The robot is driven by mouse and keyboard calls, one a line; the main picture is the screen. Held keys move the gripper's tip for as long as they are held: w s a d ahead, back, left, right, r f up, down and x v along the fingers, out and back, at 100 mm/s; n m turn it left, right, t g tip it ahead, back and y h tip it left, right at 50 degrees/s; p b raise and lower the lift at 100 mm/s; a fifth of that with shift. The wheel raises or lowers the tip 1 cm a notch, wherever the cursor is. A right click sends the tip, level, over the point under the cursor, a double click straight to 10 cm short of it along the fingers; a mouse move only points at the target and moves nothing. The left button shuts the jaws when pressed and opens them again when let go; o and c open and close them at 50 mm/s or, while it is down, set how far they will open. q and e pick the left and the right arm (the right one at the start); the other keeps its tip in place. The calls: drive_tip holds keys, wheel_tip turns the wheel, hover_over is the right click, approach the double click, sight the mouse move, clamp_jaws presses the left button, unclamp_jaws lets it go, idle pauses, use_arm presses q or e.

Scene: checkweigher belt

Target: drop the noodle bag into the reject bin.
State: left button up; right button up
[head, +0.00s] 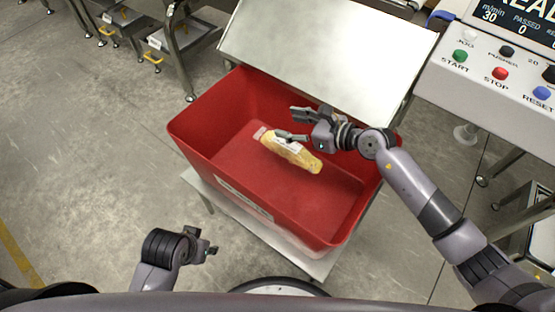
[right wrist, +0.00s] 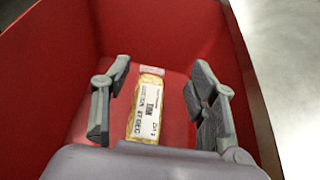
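The noodle bag (head: 303,158), yellow with a white label, is inside the red reject bin (head: 225,165). My right gripper (head: 287,122) is over the bin with its fingers spread. In the right wrist view the noodle bag (right wrist: 148,92) shows between the open fingers (right wrist: 160,75), with gaps on both sides and its printed label facing up. The bag looks lower than the fingertips; whether it rests on the bin floor I cannot tell. My left gripper (head: 203,246) is outside the bin at lower left, away from the bag, its fingers too small to judge.
A pale metal plate (head: 320,45) slopes at the bin's far edge. The control panel (head: 500,75) with buttons stands at the right. The bin sits on a low light stand (head: 318,267). Open concrete floor (head: 80,150) lies to the left.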

drive_tip(key=o, duration=0.3)
drive_tip(key=shift+f, duration=0.1)
drive_tip(key=shift+d, duration=0.1)
drive_tip(key=shift+s+d, duration=0.15)
drive_tip(key=shift+d, duration=0.1)
drive_tip(key=v, duration=1.1)
drive_tip(key=shift+r, duration=0.3)
drive_tip(key=shift+s, duration=0.1)
